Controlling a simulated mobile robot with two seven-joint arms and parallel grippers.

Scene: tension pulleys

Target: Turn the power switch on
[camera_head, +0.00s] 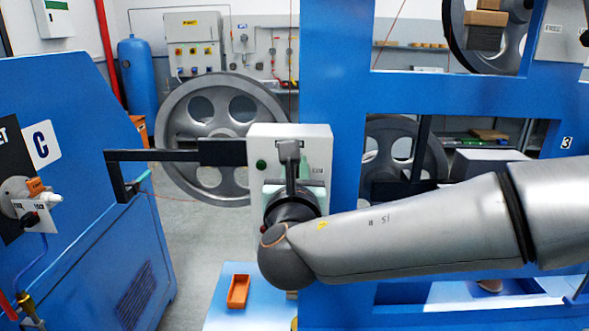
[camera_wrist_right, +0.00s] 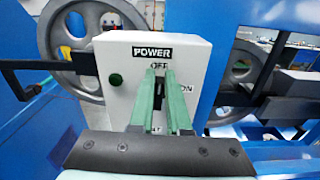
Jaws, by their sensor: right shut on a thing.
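The white power box (camera_head: 258,141) is mounted beside the blue frame, in front of my right arm. In the right wrist view the box (camera_wrist_right: 120,62) carries a black POWER label (camera_wrist_right: 151,52), with OFF below it and ON to the right. My right gripper (camera_wrist_right: 161,76) has two green fingers against the box face, shut on the dark power switch (camera_wrist_right: 158,92) between them. Only a narrow strip of the switch shows, near the OFF mark; its exact angle is hard to tell. In the head view my wrist hides most of the gripper. My left gripper is not in view.
A round green button (camera_wrist_right: 115,79) is left of the switch. A black bracket (camera_head: 222,152) extends left from the box. A large grey pulley (camera_head: 214,105) stands behind. A blue machine (camera_head: 85,200) is at left, and an orange tray (camera_head: 238,291) lies below the box.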

